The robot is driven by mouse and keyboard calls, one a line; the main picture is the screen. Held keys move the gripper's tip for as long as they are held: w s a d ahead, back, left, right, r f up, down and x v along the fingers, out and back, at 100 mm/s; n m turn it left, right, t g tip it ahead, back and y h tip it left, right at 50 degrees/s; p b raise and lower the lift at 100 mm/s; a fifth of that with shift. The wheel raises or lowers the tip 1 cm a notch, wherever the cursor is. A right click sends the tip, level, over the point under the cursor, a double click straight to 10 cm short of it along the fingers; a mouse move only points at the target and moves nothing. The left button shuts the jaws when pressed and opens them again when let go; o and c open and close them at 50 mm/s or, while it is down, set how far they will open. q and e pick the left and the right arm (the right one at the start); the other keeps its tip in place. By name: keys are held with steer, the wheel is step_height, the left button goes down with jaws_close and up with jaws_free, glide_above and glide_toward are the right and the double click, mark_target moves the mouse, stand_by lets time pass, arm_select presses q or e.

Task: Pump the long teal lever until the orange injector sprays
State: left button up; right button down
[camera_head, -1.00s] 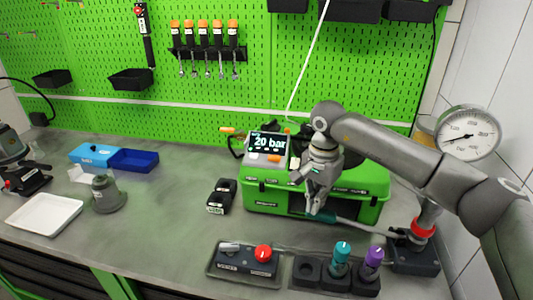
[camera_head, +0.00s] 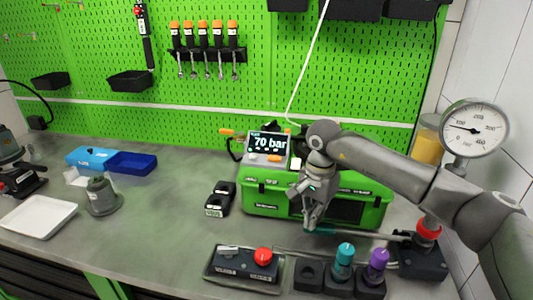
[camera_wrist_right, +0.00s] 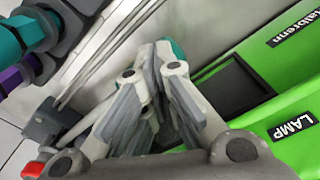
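The long lever is a grey rod with a teal handle (camera_head: 320,232). It lies nearly level in the head view, running left from the pump (camera_head: 420,260) at the right of the bench. My right gripper (camera_head: 309,222) is at the handle end, in front of the green case. In the right wrist view, its fingers (camera_wrist_right: 165,60) are close together with a bit of teal behind their tips; they look shut on the handle, mostly hiding it. An orange-tipped piece (camera_head: 228,132) left of the display may be the injector; no spray shows. My left gripper is out of view.
The display (camera_head: 268,143) reads 70 bar. A dial gauge (camera_head: 474,128) stands above the pump. A green case (camera_head: 262,204) is behind the lever. A control box with a red button (camera_head: 263,254) and a holder with teal (camera_head: 345,250) and purple (camera_head: 379,258) knobs stand in front.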

steer(key=shift+s+d+r+p, duration=0.15)
steer(key=shift+r+p, duration=0.45)
steer(key=shift+r, duration=0.55)
steer(key=shift+w+d+r+p, duration=0.15)
steer(key=shift+r+p, duration=0.45)
steer(key=shift+r, duration=0.6)
steer(key=shift+s+d+r+p, duration=0.2)
steer(key=shift+r+p, duration=0.4)
steer(key=shift+r, duration=0.55)
steer(key=shift+f, duration=0.15)
steer(key=shift+w+a+f+b, duration=0.1)
steer(key=shift+a+f+b, duration=0.1)
steer(key=shift+f+b, duration=1.3)
steer(key=shift+w+a+f+b, duration=0.15)
steer(key=shift+f+b, duration=0.85)
steer(key=shift+f, duration=1)
steer(key=shift+s+d+r+p, duration=0.1)
steer(key=shift+d+r+p, duration=0.1)
steer(key=shift+r+p, duration=1.25)
steer(key=shift+s+d+r+p, duration=0.15)
steer(key=shift+r+p, duration=0.45)
steer(key=shift+r, duration=1.65)
steer(key=shift+f, duration=0.1)
